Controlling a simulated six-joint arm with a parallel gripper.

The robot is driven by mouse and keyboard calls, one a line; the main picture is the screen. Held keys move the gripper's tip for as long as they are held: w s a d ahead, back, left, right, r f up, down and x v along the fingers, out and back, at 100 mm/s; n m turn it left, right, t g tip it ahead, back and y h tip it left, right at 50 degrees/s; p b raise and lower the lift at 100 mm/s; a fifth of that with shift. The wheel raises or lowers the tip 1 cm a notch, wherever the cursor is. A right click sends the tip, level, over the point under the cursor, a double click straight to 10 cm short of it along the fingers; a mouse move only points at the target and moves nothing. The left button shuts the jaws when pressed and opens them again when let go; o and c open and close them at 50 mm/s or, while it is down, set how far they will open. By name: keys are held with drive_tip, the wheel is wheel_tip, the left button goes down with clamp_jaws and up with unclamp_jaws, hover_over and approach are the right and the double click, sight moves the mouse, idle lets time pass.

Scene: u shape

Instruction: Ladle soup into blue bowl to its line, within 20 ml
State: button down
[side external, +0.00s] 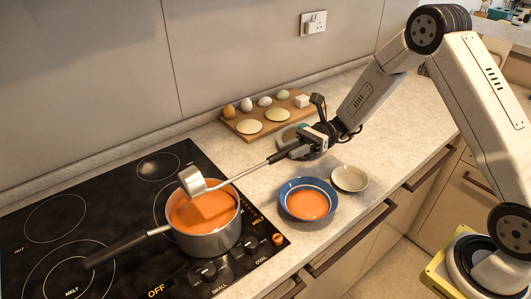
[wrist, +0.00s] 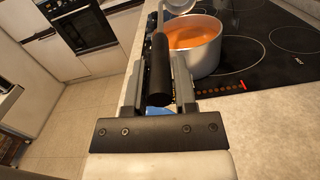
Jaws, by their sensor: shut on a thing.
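The pot (side external: 204,237) of orange soup (side external: 203,211) stands on the cooktop's right front burner; its rim and soup show in the wrist view (wrist: 195,42). The blue bowl (side external: 288,200) sits on the counter right of the pot with orange soup in it; its line cannot be told apart clearly. The ladle (side external: 192,181) has its metal cup over the pot, above the soup. The cup's contents are hidden. My gripper (side external: 300,143) is shut on the ladle's black handle (wrist: 160,70), above the counter behind the bowl. A sliver of blue bowl shows below the handle in the wrist view.
A small beige bowl (side external: 350,178) stands right of the blue bowl. A wooden board (side external: 262,118) with eggs and flat rounds lies at the back, with a grey dish (side external: 287,136) near it. The pot's long handle (side external: 115,250) points left over the black cooktop (side external: 60,215).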

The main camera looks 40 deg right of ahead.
drive_tip(key=shift+r, duration=0.3)
drive_tip(key=shift+a+r+h, duration=0.3)
drive_tip(key=shift+r+h, duration=0.35)
drive_tip(key=shift+r, duration=0.45)
drive_tip(key=shift+a+r+h, duration=0.35)
drive_tip(key=shift+r+h, duration=0.35)
drive_tip(key=shift+r, duration=0.35)
drive_tip(key=shift+a+r+h, duration=0.3)
drive_tip(key=shift+r+h, duration=0.35)
drive_tip(key=shift+r, duration=0.45)
drive_tip(key=shift+a+r+h, duration=0.6)
drive_tip(key=shift+a+r, duration=0.05)
drive_tip(key=shift+r, duration=0.3)
drive_tip(key=shift+a+r+h, duration=0.6)
drive_tip(key=shift+r, duration=0.3)
drive_tip(key=a+r+h, duration=0.3)
drive_tip(key=a+h, duration=0.1)
drive_tip(key=a, duration=0.4)
drive_tip(key=a+r+h+p, duration=0.1)
drive_tip(key=a+r+h, duration=0.3)
drive_tip(key=a, duration=0.5)
drive_tip(key=a+r+h+p, duration=0.1)
drive_tip(key=a+r+h, duration=0.2)
drive_tip(key=a, duration=0.6)
drive_tip(key=shift+w+a+r+h, duration=0.15)
drive_tip(key=shift+a+h, duration=0.05)
drive_tip(key=shift+h, duration=0.2)
drive_tip(key=shift+a, duration=0.1)
